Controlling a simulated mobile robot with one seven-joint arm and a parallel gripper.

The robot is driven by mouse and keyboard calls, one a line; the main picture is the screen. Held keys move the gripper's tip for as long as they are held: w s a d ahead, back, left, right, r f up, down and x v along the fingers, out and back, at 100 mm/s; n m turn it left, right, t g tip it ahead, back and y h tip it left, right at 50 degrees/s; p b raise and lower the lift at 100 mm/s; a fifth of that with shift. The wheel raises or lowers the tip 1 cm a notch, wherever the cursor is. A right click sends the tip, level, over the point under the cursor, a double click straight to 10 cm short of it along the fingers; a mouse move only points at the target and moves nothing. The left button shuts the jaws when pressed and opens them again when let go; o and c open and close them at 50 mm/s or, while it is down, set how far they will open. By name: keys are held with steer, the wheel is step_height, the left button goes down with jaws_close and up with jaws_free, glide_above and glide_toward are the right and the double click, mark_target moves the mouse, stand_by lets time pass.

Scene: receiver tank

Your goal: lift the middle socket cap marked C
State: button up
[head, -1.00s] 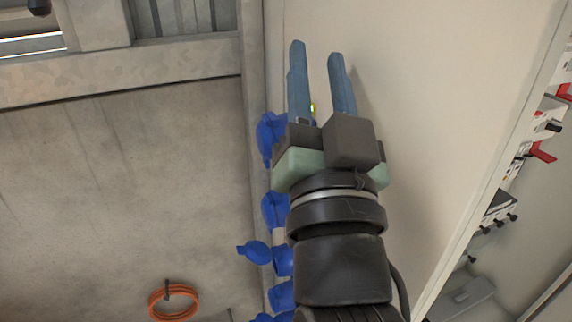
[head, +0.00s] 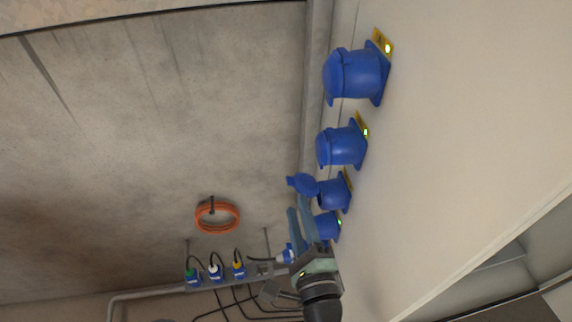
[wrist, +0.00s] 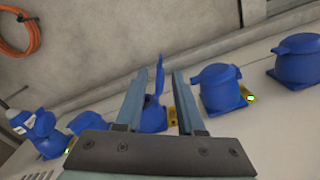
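A row of blue capped sockets runs along the pale panel. The middle socket (head: 334,194) has its cap (head: 302,184) swung out from the body, standing open. In the wrist view this cap (wrist: 155,82) stands up above its socket (wrist: 153,117), seen between my fingers. I cannot read a letter C on it. My gripper (head: 300,203) is open and empty, near the sockets at the lower end of the row. It also shows in the wrist view (wrist: 168,80), fingers apart. Whether a finger touches the cap is unclear.
Closed sockets (head: 356,76) and (head: 343,146) lie on one side; another socket (head: 326,225) lies beside my gripper. A plug (wrist: 22,121) sits at the row's far end. Hanging plugs (head: 215,272) with cables and an orange coil (head: 217,216) are on the grey wall.

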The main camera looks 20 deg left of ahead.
mark_target(289, 177)
steer(key=p+x, duration=0.1)
steer(key=x, duration=1)
steer(key=shift+a+p, duration=0.1)
steer(key=shift+p, duration=0.25)
jaws_close()
stand_by(0.8)
